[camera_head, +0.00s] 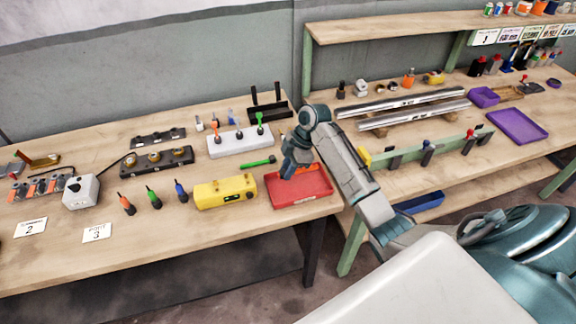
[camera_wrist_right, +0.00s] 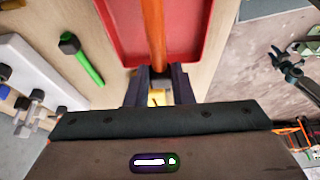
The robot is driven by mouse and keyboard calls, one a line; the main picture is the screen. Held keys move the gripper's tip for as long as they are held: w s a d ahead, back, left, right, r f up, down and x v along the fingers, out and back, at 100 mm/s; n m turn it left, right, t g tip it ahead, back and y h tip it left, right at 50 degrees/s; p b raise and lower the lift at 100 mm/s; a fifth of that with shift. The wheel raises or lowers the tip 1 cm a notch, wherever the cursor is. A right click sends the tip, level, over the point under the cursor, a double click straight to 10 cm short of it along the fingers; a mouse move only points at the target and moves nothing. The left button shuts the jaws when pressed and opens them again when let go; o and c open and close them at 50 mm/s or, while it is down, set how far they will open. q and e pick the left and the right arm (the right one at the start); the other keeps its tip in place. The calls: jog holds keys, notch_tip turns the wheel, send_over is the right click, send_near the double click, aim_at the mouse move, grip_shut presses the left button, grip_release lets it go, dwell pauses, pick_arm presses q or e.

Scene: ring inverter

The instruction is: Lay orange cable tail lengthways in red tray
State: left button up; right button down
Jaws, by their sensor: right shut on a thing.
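The red tray (camera_head: 312,189) lies on the table near its right front corner. In the right wrist view the tray (camera_wrist_right: 193,57) is just ahead of the fingers. My right gripper (camera_head: 289,168) is over the tray's left part in the head view. In the right wrist view the gripper (camera_wrist_right: 160,84) is shut on the orange cable tail (camera_wrist_right: 154,35), which extends away from the fingers over the tray. I cannot tell whether the tail touches the tray floor. In the head view the tail is hidden by my gripper. My left gripper is not in view.
A yellow box (camera_head: 225,192) stands just left of the tray. A green-handled tool (camera_head: 258,162) lies behind it, and a white block with upright tools (camera_head: 238,142) stands farther back. A black holder (camera_head: 268,112) is at the back. The table edge is close in front of the tray.

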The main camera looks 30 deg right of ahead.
notch_tip(320, 180, down, 3)
jog(key=shift+b, duration=0.65)
jog(key=shift+f+b, duration=0.5)
jog(key=shift+f, duration=0.9)
jog(key=c, duration=1.2)
grip_release()
jog(key=shift+o, duration=0.2)
jog(key=b+v, duration=0.3)
jog(key=v, duration=0.7)
jog(key=shift+d+f, duration=0.1)
jog(key=shift+d+r, duration=0.15)
jog(key=shift+r, duration=0.3)
